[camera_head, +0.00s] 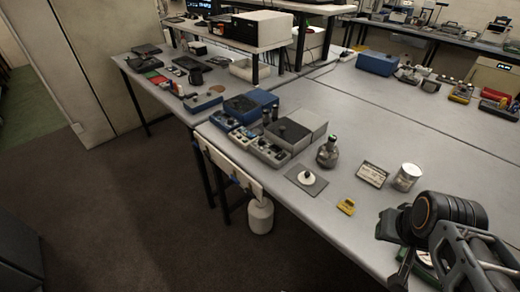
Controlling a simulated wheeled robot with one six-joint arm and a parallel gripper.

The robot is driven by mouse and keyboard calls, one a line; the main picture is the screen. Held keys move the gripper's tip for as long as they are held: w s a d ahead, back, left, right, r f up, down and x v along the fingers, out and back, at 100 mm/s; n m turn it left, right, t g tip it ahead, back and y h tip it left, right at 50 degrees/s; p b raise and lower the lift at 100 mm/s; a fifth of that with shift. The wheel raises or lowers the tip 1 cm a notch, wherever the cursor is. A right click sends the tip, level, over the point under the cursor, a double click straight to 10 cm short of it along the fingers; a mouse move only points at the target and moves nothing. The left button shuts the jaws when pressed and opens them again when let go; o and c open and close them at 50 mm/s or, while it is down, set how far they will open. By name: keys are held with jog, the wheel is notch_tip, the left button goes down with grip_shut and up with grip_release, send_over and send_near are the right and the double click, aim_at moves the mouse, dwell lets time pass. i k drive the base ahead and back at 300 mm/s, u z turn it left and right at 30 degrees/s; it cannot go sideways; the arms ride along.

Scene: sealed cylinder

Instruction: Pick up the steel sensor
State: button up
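A shiny silver cylinder (407,178) stands upright farther right, close to my arm. I cannot tell for certain which one is the steel sensor; the round-bodied one looks most like it. My arm's dark end with an orange ring is at the lower right, over the bench. My gripper (396,232) seems to be at its left side, apart from both steel things. Its fingers are not clear, and nothing is visibly held.
A label card (372,174), a small yellow device (346,206) and a grey plate with a white knob (306,181) lie near the steel things. Grey and blue instrument boxes (288,135) stand to the left.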

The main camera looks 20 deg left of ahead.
aim_at(333, 140)
jog(key=u, duration=1.55)
jog(key=i, duration=1)
